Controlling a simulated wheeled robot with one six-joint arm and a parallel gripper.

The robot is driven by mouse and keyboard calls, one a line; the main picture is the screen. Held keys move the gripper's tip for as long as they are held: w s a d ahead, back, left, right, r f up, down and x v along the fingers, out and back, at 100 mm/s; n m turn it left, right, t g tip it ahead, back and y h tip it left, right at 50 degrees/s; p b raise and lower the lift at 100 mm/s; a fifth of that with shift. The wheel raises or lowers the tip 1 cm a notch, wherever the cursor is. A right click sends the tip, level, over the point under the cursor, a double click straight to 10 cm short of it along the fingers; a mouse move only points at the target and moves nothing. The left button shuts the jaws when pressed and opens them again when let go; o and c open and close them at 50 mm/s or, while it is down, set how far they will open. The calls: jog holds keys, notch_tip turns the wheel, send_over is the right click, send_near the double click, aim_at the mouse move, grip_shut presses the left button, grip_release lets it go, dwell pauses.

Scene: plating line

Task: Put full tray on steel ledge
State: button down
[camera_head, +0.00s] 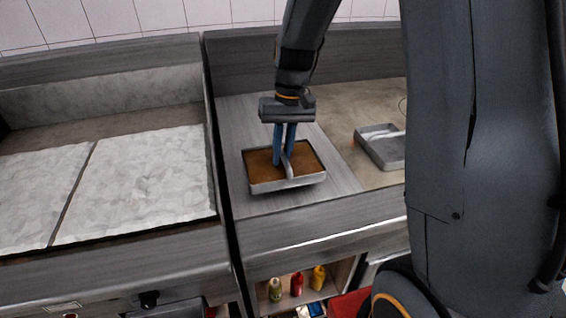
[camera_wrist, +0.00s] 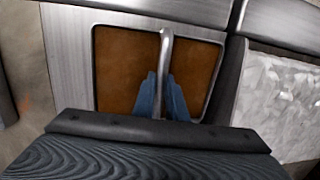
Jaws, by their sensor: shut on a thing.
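The full tray (camera_head: 303,181) is a shallow metal tray filled with brown contents, with a raised metal handle across its middle. In the head view it is over the grey steel ledge (camera_head: 240,121), between the griddle and the beige counter. I cannot tell whether it rests on the steel or hangs just above it. My gripper (camera_head: 284,160) points down with its blue fingers shut on the tray's handle. In the wrist view the tray (camera_wrist: 120,75) fills the middle, and the blue fingers of my gripper (camera_wrist: 161,100) pinch the handle.
A second grey tray (camera_head: 383,152) sits on the beige counter to the right. A griddle with pale slabs (camera_head: 140,180) lies left, behind a dark divider. Bottles (camera_head: 297,284) stand on a shelf below. Bare steel lies behind and right of the held tray.

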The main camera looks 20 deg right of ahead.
aim_at(282, 170)
jog(key=shift+f+p, duration=0.4)
jog(key=shift+f, duration=1.5)
jog(key=shift+f, duration=0.1)
jog(key=c, duration=1.8)
grip_release()
jog(key=shift+o, duration=0.2)
notch_tip(282, 170, up, 12)
jog(key=d+b, duration=0.2)
jog(key=b, duration=0.1)
jog(key=s+f, duration=0.3)
jog(key=s, duration=0.1)
jog(key=s+d+f+t+h, duration=0.1)
jog(key=s+f, duration=0.2)
jog(key=s, duration=0.2)
jog(key=s+f+t, duration=0.1)
jog(key=s+f, duration=0.2)
jog(key=s, duration=0.1)
jog(key=shift+s+d+f+h, duration=0.15)
jog(key=shift+s+f+h, duration=0.05)
jog(key=shift+f+h, duration=0.15)
